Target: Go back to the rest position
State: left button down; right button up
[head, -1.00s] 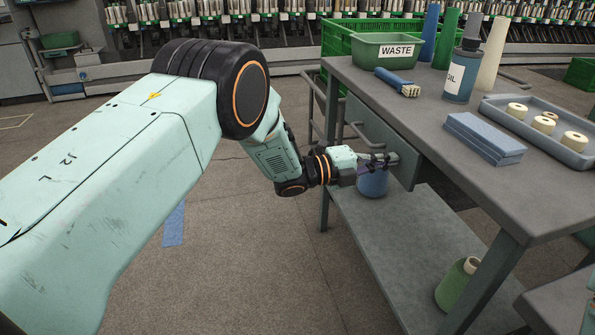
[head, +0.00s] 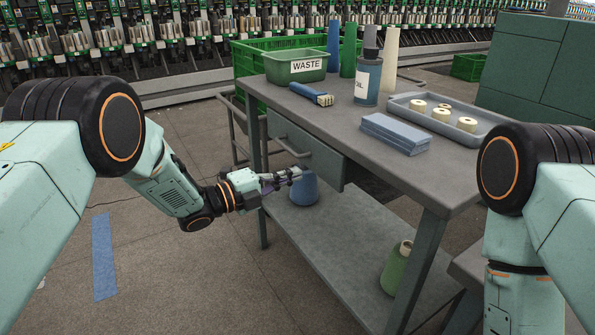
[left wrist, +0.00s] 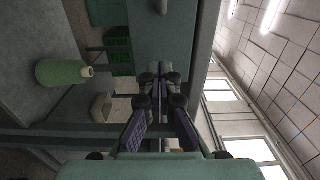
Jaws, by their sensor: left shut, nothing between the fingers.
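My left gripper (head: 286,179) is shut and empty. In the head view it is beside the cart, in front of the drawer (head: 305,152) and above the lower shelf (head: 325,240). A blue cone (head: 304,189) shows on the lower shelf just behind the fingertips. In the left wrist view the fingers of my left gripper (left wrist: 160,88) are together, with the grey cart face (left wrist: 158,45) beyond them. My right arm stands at the right edge of the head view; its gripper is out of frame.
The cart top holds a green WASTE bin (head: 295,68), a brush (head: 312,94), an oil can (head: 367,80), blue cloths (head: 396,133) and a tray (head: 470,137) of spools. A green cone (head: 396,268) stands on the lower shelf.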

pick_arm(q)
jog(key=p+v, duration=0.2)
jog(key=v, duration=0.5)
jog(key=s+a+f+n+g+y+p, duration=0.1)
jog(key=s+a+f+n+y, duration=0.4)
jog(key=f+n, duration=0.5)
jog(key=s+a+f+n+y, duration=0.3)
jog(key=s+f+n+y, duration=0.4)
jog(key=n, duration=0.5)
jog(key=s+a+f+n+g+y+p, duration=0.1)
jog(key=s+a+n+g+p, duration=0.1)
jog(key=s, duration=1.4)
jog(key=s+a+f+n+g+y+p, duration=0.1)
jog(key=s+n+g, duration=0.4)
jog(key=s, duration=1.1)
jog(key=shift+s+a+n+g+y+p, duration=0.15)
jog(key=shift+a+n+g+y+p, duration=0.25)
jog(key=shift+a+g, duration=0.5)
jog(key=shift+d, duration=0.1)
